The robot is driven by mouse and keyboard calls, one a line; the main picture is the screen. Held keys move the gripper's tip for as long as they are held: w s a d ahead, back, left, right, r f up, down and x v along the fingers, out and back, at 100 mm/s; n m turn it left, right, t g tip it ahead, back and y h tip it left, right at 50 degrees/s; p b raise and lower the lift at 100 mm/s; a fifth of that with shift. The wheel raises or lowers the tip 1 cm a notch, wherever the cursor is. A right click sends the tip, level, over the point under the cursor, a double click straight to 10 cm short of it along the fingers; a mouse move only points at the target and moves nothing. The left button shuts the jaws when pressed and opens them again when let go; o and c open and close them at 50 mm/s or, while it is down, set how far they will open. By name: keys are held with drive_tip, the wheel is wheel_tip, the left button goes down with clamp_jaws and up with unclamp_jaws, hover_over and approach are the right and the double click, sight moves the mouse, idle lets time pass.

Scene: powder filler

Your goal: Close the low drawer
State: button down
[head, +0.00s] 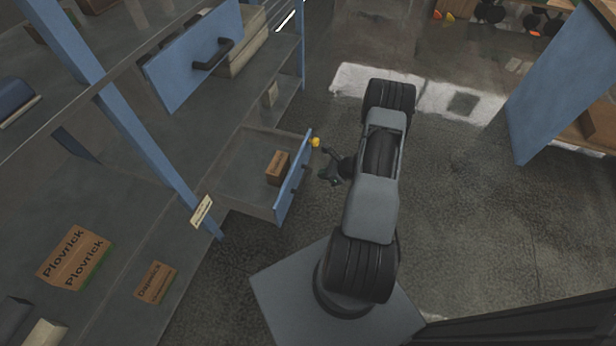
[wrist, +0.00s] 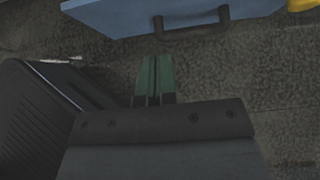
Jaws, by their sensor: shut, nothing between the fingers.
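The low drawer (head: 240,172) stands pulled out of the shelf unit, with a blue front panel (head: 294,176) that has a dark handle. A small brown box (head: 278,167) lies inside it. My gripper (head: 326,176) is to the right of the blue front, with a small gap to it. In the wrist view the green fingertips (wrist: 155,62) are shut together with nothing between them. They point toward the drawer's dark handle (wrist: 190,28) and blue front (wrist: 130,12), which show at the top, apart from the fingers.
An upper drawer (head: 195,62) with a blue front is also pulled out, above and to the left. A yellow object (head: 315,142) is at the far end of the low drawer's front. Brown boxes (head: 74,258) lie on the shelf at left. Floor (head: 470,220) to the right is clear.

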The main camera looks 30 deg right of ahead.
sight(291, 177)
drive_tip(key=b+x, duration=0.1)
drive_tip(key=x, duration=0.2)
drive_tip(key=r+b+x, duration=0.1)
drive_tip(key=x, duration=0.3)
drive_tip(key=w+b+x, duration=0.1)
drive_tip(key=x, duration=0.3)
drive_tip(key=shift+w+a, duration=0.1)
drive_tip(key=shift+a, duration=0.4)
drive_tip(key=shift+w+a+b, duration=0.35)
drive_tip(key=shift+w+a, duration=0.05)
drive_tip(key=shift+w, duration=0.05)
